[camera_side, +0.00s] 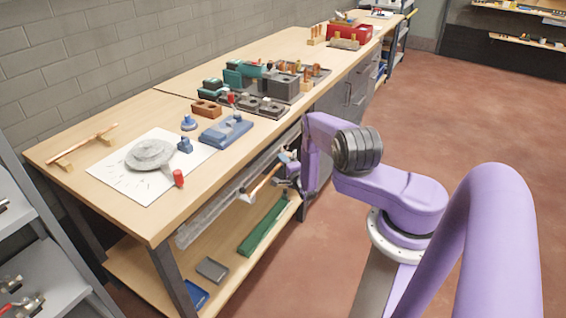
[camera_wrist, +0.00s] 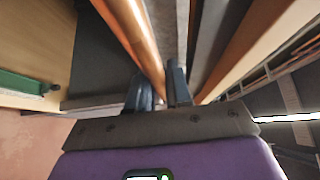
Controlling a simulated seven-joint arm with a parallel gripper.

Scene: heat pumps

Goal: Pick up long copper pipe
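A long, thin copper pipe (camera_side: 84,145) lies across two small wooden blocks at the far left of the bench top. My gripper (camera_side: 286,170) is far to its right, low at the front edge of the bench, beside the space under the top. In the wrist view my gripper's two dark fingers (camera_wrist: 163,88) stand a little apart. A shiny copper-coloured rod (camera_wrist: 136,35) runs down from the top and meets the gap between them. Whether the fingers press on it is hidden. A copper-brown rod (camera_side: 266,178) also shows slanting near my gripper in the side view.
A white sheet (camera_side: 118,183) with a round grey plate (camera_side: 150,155) lies in front of the pipe. A blue vise-like block (camera_side: 226,131) and several tools crowd the bench middle. Under the top, a green tray (camera_side: 264,226) lies on the shelf. Open floor is at right.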

